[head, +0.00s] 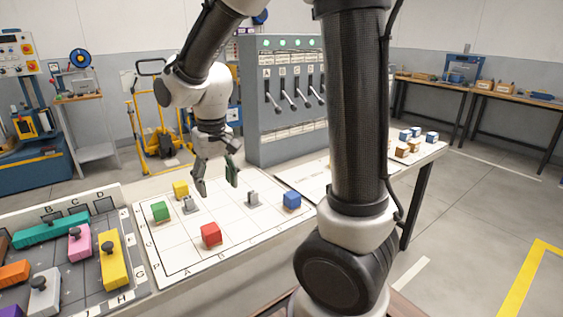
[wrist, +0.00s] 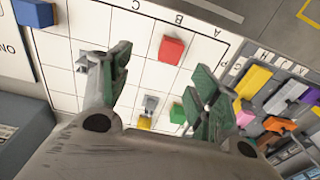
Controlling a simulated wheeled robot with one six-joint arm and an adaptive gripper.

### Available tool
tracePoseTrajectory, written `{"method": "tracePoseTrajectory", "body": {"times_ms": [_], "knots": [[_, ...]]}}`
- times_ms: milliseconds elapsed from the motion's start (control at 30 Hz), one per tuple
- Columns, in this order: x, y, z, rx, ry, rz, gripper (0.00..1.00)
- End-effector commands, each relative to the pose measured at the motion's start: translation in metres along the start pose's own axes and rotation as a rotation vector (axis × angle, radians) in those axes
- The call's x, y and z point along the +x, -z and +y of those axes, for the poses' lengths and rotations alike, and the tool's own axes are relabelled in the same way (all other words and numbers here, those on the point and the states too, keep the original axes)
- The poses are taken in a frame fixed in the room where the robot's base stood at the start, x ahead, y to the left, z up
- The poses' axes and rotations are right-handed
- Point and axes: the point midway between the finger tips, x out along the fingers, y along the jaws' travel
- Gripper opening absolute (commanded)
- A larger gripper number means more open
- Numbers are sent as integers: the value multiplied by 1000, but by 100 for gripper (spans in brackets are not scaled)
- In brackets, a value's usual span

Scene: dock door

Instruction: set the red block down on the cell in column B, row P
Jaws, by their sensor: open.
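The red block (head: 210,234) stands upright on the white lettered grid board (head: 185,250), near its front edge by the letters A and B. In the wrist view the red block (wrist: 172,50) lies beyond the fingertips, near the edge with the column letters.
On the board stand a green block (head: 160,211), a yellow block (head: 181,190), a blue block (head: 292,200) and small grey pieces (head: 252,199). A dark tray with knobbed coloured pieces (head: 112,262) lies to the left. A grey lever cabinet (head: 285,130) stands behind.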

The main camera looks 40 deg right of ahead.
Motion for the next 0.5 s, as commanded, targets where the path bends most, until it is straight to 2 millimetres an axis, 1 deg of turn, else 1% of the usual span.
{"method": "tracePoseTrajectory", "body": {"times_ms": [33,67,100,167,200,300,400,500], "knots": [[-21,-11,16,8,9,37,62],[-32,-18,25,9,13,57,62],[-47,-31,38,10,17,84,62],[-67,-52,57,10,20,128,62],[-78,-67,68,10,19,155,62],[-98,-103,91,9,13,219,62],[-108,-133,105,7,2,269,62],[-113,-154,113,4,-8,301,62]]}}
